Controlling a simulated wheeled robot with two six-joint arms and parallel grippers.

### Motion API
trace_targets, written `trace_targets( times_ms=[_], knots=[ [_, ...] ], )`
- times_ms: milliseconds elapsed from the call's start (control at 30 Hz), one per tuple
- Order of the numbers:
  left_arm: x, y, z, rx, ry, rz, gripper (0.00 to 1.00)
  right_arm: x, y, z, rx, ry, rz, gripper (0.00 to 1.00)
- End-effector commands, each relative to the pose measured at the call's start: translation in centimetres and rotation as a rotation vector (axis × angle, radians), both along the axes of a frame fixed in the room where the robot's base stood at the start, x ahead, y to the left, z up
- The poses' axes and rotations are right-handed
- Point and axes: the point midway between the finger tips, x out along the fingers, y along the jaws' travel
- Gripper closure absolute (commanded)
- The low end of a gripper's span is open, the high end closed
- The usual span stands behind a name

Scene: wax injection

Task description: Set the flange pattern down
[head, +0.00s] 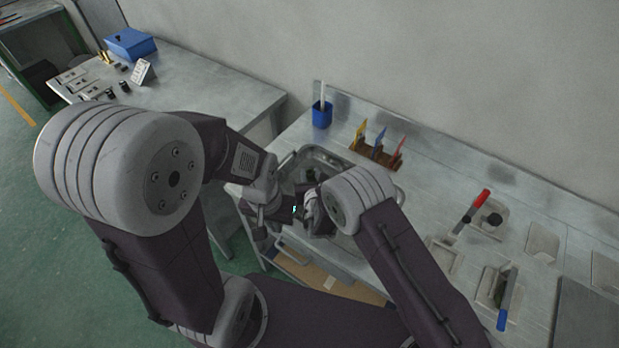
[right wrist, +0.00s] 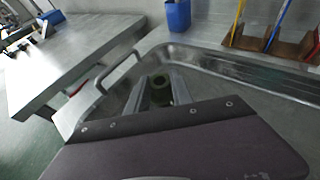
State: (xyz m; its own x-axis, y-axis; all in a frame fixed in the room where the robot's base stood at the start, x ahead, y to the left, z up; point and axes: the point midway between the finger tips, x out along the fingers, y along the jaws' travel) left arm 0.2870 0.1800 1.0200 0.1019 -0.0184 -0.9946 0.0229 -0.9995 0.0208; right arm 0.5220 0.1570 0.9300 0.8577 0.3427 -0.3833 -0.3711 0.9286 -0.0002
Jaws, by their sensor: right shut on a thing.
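A dark green round piece, seemingly the flange pattern (right wrist: 161,90), sits between the fingers of my right gripper (right wrist: 158,98) in the right wrist view. My right gripper is shut on it, over the metal tray (right wrist: 225,66). In the head view the piece (head: 311,174) shows only as a small dark green spot inside the tray (head: 335,153), mostly hidden by my right arm. Whether it touches the tray floor I cannot tell. My left gripper (head: 262,228) is at the tray's near left side, partly hidden by its own wrist; its fingers are unclear.
A blue cup (head: 322,113) and a wooden rack (head: 376,152) with coloured tools stand behind the tray. A red-handled tool (head: 473,210) and a blue-handled tool (head: 505,300) lie right. A side table (head: 200,82) holds a blue box (head: 130,43).

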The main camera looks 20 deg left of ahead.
Motion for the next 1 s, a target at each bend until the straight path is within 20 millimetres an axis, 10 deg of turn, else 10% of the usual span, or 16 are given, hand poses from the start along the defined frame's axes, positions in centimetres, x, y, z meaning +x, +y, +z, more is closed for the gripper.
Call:
trace_targets(
  times_ms=[767,800,867,1000],
  knots=[
    [0.0,0.0,0.2,0.0,-0.001,0.0,1.0,0.1,0.4,-4.7,0.001,0.0,-0.001,1.0],
    [0.0,0.0,0.3,0.0,-0.001,0.0,1.0,0.1,0.4,-4.6,0.001,0.0,-0.001,0.67],
    [0.0,0.0,0.3,0.0,-0.001,0.0,1.0,0.0,0.4,-4.5,0.0,0.001,-0.001,0.51],
    [0.0,0.0,0.3,0.0,-0.001,0.0,1.0,0.0,0.4,-4.5,0.0,0.001,-0.001,0.51]
  ],
)
